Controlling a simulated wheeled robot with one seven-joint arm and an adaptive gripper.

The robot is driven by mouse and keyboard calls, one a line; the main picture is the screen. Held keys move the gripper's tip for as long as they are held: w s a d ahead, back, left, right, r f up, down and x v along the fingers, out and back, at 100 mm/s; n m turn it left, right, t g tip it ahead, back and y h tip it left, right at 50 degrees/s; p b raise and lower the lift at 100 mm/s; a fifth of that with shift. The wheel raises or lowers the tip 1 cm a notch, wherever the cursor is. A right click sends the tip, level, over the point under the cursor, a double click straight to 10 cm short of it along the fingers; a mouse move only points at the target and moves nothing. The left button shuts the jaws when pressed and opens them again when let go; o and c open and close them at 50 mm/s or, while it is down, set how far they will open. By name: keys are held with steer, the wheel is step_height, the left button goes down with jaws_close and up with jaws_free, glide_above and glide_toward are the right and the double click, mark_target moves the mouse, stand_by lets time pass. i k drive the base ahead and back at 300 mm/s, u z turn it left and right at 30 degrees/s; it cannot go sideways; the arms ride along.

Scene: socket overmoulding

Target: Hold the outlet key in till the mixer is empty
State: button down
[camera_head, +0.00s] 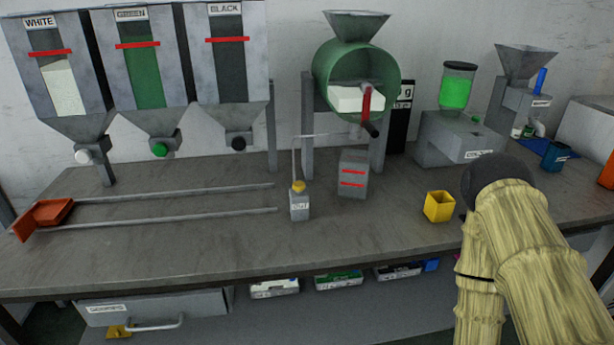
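The mixer is a green drum (325,72) on grey legs, with a grey funnel on top. Its front opening shows a pale block-like shape (355,99); I cannot tell whether this is material or a part of the mixer. A red crank arm (366,103) with a dark handle end hangs at the drum's lower right. I cannot make out which part is the outlet key. A grey box with two red lines (353,175) stands below the drum. My arm, in a pale yellow cover, rises at the lower right; my gripper is not visible.
Hoppers labelled WHITE, GREEN and BLACK (226,70) stand at left. An orange tray (45,217) sits at the rails' left end. A yellow-capped bottle (300,205), a yellow cup (439,207) and a green-filled dispenser (456,88) stand on the bench. The front middle is clear.

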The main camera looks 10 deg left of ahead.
mark_target(298, 186)
steer(key=z, duration=0.05)
steer(key=k, duration=0.5)
steer(key=u, duration=2.25)
steer(key=i, duration=1.3)
steer(key=z, duration=2.25)
